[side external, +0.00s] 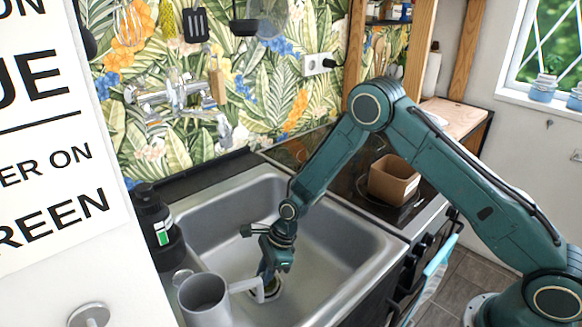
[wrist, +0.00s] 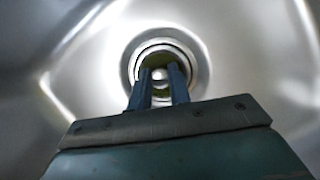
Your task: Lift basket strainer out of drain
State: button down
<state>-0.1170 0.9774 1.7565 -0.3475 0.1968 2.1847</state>
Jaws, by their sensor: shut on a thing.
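The sink basin (side external: 330,239) is steel and looks empty apart from the drain area. The drain (side external: 277,291) is at its bottom, partly hidden by my gripper (side external: 266,279), which reaches down into the basin. In the wrist view the drain's round metal rim (wrist: 198,62) lies ahead of my gripper (wrist: 159,76). The fingers are close together on the small bright knob of the basket strainer (wrist: 159,74), at the drain's centre. The strainer appears to sit within the drain. Its lower part is hidden by the fingers.
A grey mug (side external: 205,299) stands at the sink's near left edge, close to my gripper. A dark soap bottle (side external: 152,215) is at the left. The faucet (side external: 170,94) is on the back wall. A brown square pot (side external: 393,181) sits on the stove at right.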

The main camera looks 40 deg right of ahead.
jog(key=shift+r, duration=0.3)
jog(key=shift+r, duration=0.3)
jog(key=shift+r, duration=0.15)
jog(key=shift+r, duration=1.95)
